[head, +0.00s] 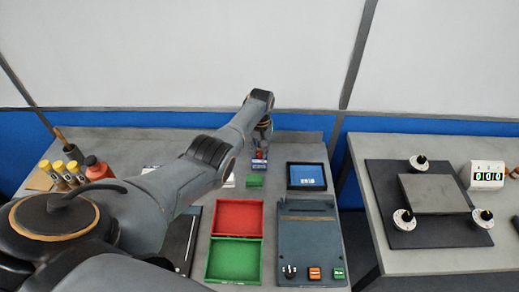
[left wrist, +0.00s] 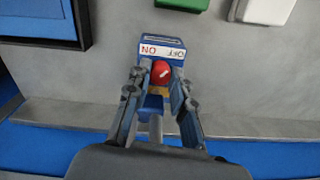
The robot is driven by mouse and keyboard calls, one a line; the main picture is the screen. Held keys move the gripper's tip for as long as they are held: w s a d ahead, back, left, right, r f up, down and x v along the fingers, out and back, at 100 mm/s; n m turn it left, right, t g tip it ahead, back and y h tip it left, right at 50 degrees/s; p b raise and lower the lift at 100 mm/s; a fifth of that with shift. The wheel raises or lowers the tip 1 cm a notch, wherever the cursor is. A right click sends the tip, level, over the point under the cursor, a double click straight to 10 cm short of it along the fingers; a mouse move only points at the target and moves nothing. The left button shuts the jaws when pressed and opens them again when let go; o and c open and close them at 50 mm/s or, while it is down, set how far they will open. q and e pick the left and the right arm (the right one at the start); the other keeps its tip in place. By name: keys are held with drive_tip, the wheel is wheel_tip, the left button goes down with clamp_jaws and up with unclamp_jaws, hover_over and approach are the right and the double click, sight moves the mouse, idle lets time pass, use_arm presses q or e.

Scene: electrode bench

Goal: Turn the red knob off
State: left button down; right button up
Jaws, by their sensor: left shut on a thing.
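The red knob (left wrist: 161,71) sits on a small blue box (left wrist: 171,43) with a white ON/OFF label, which reads upside down in the left wrist view. A short pale mark on the knob looks slanted. My left gripper (left wrist: 159,74) has a finger on each side of the knob and is shut on it. In the head view the left arm reaches to the back of the bench, where the gripper (head: 264,131) is above the knob (head: 259,155), partly hiding it. My right gripper is not in view.
A green block (head: 254,181) and a tablet (head: 307,176) lie near the box. Red (head: 237,201) and green (head: 233,239) trays and a control panel (head: 312,245) lie in front. Bottles (head: 97,168) stand at left. The bench's raised back edge (left wrist: 60,112) is close to the gripper.

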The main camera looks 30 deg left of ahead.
sight(260, 153)
use_arm(q)
drive_tip(key=shift+m, duration=0.9)
drive_tip(key=c, duration=1.1)
unclamp_jaws()
drive_tip(key=shift+c, duration=0.2)
drive_tip(key=shift+r, duration=0.1)
wheel_tip(260, 153, up, 12)
drive_tip(key=shift+d, duration=0.1)
